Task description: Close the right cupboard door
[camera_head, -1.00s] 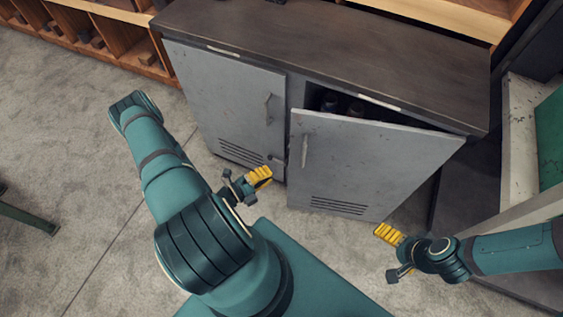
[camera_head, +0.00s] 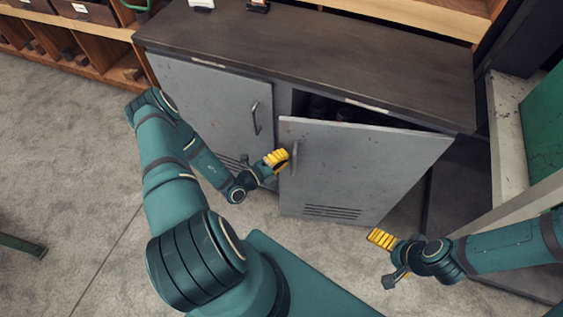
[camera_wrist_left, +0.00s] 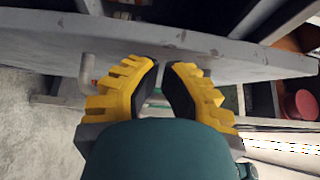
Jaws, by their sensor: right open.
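The right cupboard door (camera_head: 362,172) is grey, with a bar handle (camera_head: 294,158) near its left edge and vents low down. It stands ajar, with a dark gap along its top. My left gripper (camera_head: 283,158) is at the door's left edge, beside the handle. In the left wrist view, the left gripper's fingers (camera_wrist_left: 162,66) lie close together with a narrow gap, in front of the door's edge (camera_wrist_left: 225,54); contact is unclear. My right gripper (camera_head: 376,237) is open and empty, below the door's lower right corner.
The left cupboard door (camera_head: 215,108) is closed in its frame. The dark countertop (camera_head: 310,62) overhangs both doors. Wooden shelves (camera_head: 95,50) stand at the back left, and a pale-framed green unit (camera_head: 543,125) at the right.

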